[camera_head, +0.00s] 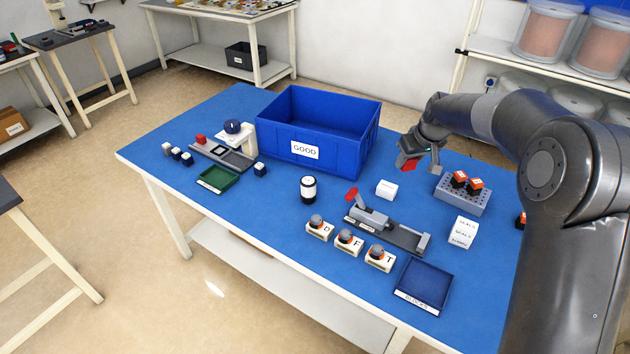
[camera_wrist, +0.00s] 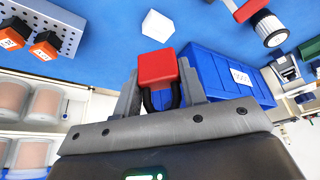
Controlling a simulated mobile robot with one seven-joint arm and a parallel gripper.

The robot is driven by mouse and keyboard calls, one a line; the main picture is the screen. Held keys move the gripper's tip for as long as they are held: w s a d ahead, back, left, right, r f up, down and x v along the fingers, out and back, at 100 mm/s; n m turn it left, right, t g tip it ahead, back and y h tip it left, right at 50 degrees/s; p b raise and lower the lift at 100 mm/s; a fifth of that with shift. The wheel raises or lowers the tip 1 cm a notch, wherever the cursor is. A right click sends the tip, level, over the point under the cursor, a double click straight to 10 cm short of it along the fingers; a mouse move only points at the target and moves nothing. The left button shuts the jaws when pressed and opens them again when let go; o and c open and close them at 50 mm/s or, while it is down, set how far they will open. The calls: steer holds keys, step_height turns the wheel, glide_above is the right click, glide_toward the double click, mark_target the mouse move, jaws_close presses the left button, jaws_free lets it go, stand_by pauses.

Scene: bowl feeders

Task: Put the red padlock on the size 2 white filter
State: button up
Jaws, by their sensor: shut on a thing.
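The red padlock, with a dark shackle, is in my gripper (camera_wrist: 160,92). Its red body (camera_wrist: 157,66) points away from the palm in the wrist view, with the shackle between the fingers. In the head view my gripper (camera_head: 424,158) holds the padlock (camera_head: 406,162) above the table, right of the blue bin. A white cylinder with black ends (camera_head: 308,189), possibly the white filter, stands upright on the table left of and apart from the padlock. It also shows in the wrist view (camera_wrist: 268,26). No size mark is readable on it.
A small white box (camera_head: 387,189) lies below my gripper. The tall blue GOOD bin (camera_head: 315,158) stands at the back. A grey perforated block (camera_head: 462,197) holds orange-topped parts. A grey fixture with a red handle (camera_head: 388,224) is near the cylinder.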

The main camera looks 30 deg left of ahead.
steer(key=s+a+r+n+g, duration=0.1)
steer(key=s+a+n, duration=0.1)
steer(key=s+a, duration=0.35)
steer(key=s+a+r+n, duration=0.1)
steer(key=s+a, duration=0.1)
steer(key=a, duration=0.7)
glide_toward(305, 178)
steer(key=shift+w+a+f+y, duration=0.3)
steer(key=shift+w+a+f, duration=0.15)
steer(key=shift+w+f, duration=0.15)
steer(key=shift+a, duration=0.2)
steer(key=shift+f, duration=2.1)
steer(key=shift+f, duration=0.1)
steer(key=o, duration=1)
